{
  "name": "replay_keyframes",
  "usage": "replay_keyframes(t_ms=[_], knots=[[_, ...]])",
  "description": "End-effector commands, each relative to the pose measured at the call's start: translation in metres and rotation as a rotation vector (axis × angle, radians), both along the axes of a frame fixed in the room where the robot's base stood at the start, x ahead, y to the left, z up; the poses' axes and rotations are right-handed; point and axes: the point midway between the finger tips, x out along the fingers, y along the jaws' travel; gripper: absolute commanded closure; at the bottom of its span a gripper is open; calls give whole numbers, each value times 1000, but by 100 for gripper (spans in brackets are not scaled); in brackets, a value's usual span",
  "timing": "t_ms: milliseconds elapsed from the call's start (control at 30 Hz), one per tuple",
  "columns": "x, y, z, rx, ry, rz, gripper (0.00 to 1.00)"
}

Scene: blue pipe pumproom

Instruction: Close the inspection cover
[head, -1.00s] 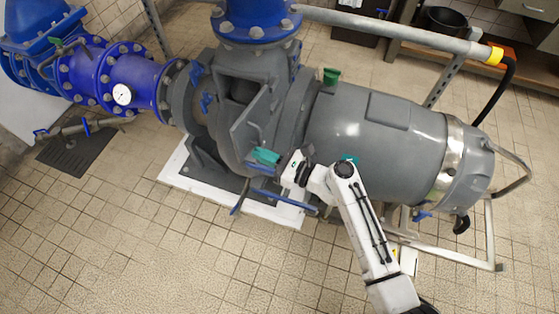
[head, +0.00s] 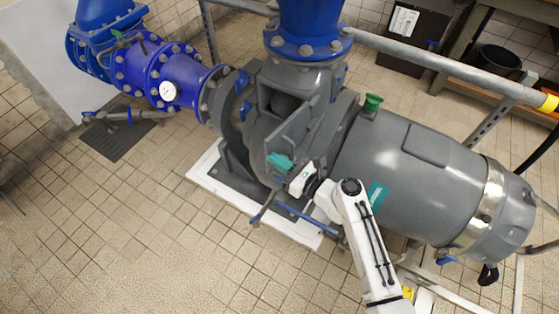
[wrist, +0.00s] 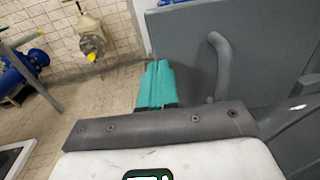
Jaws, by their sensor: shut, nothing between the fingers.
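The inspection cover (head: 288,133) is a flat grey plate on the grey pump housing (head: 257,135). It stands swung out from the dark opening (head: 286,103), so it is open. In the wrist view the cover (wrist: 270,50) fills the right side, with its bent grey handle (wrist: 220,62) showing. My gripper (head: 279,161) has teal fingers and is at the lower edge of the cover in the head view. In the wrist view my gripper (wrist: 155,85) is shut and empty, just left of the handle. I cannot tell whether it touches the cover.
The grey motor (head: 410,175) lies to the right of the housing. A blue vertical pipe (head: 308,30) rises above it, and blue piping (head: 140,68) runs left. A blue bar (head: 300,217) crosses low by the white base. Tiled floor (head: 130,230) is free at the left front.

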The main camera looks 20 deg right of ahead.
Motion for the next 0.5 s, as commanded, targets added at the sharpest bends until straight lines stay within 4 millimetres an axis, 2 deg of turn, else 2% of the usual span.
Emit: replay_keyframes(t_ms=[267,500], knots=[[21,21,1,-1,0,-131,100],[56,39,-1,0,-1,-240,100]])
